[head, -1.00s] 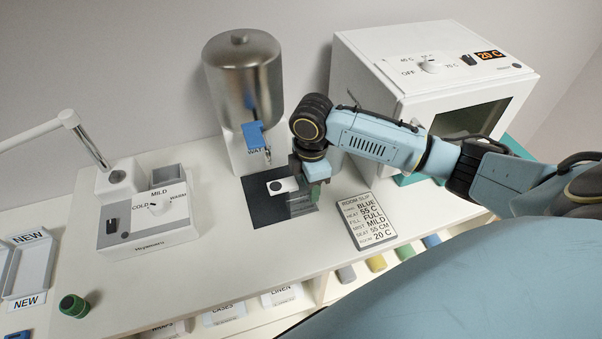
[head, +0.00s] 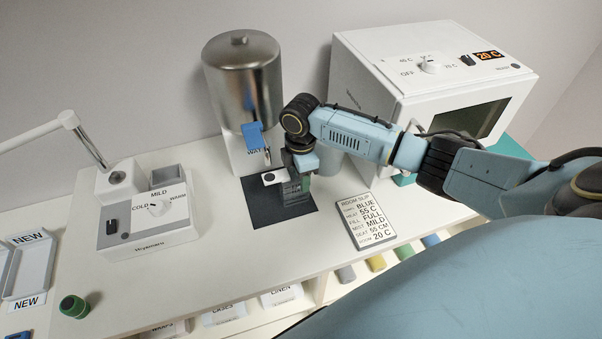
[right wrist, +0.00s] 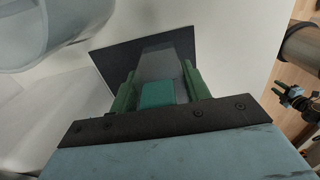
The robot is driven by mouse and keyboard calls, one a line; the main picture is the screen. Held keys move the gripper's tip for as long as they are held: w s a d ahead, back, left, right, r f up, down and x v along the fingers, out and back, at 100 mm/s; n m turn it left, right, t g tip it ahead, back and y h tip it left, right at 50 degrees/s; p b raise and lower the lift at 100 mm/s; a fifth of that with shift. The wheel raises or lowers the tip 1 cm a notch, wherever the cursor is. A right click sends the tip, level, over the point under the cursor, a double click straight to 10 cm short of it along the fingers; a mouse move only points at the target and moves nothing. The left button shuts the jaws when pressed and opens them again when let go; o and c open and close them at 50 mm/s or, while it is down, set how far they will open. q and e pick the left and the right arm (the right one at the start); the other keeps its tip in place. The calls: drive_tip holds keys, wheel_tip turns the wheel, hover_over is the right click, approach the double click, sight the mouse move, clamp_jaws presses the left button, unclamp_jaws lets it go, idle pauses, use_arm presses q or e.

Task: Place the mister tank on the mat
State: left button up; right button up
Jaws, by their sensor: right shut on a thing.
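The mat (head: 268,213) is a dark square on the white counter in front of the steel water tank. In the right wrist view, the green fingers (right wrist: 160,92) stand on both sides of the grey tank (right wrist: 163,66) and a teal block (right wrist: 157,94), with the dark mat (right wrist: 115,60) behind. I cannot tell whether the tank's base touches the mat.
A white mister base (head: 150,222) is to the left, a room slip (head: 364,220) to the right, and a white warming cabinet (head: 400,85) at the back right.

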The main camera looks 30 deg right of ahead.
drive_tip(key=shift+f, duration=0.1)
drive_tip(key=o, duration=1)
drive_tip(key=shift+c, duration=0.2)
wheel_tip(320, 180, up, 12)
drive_tip(key=shift+r, duration=0.15)
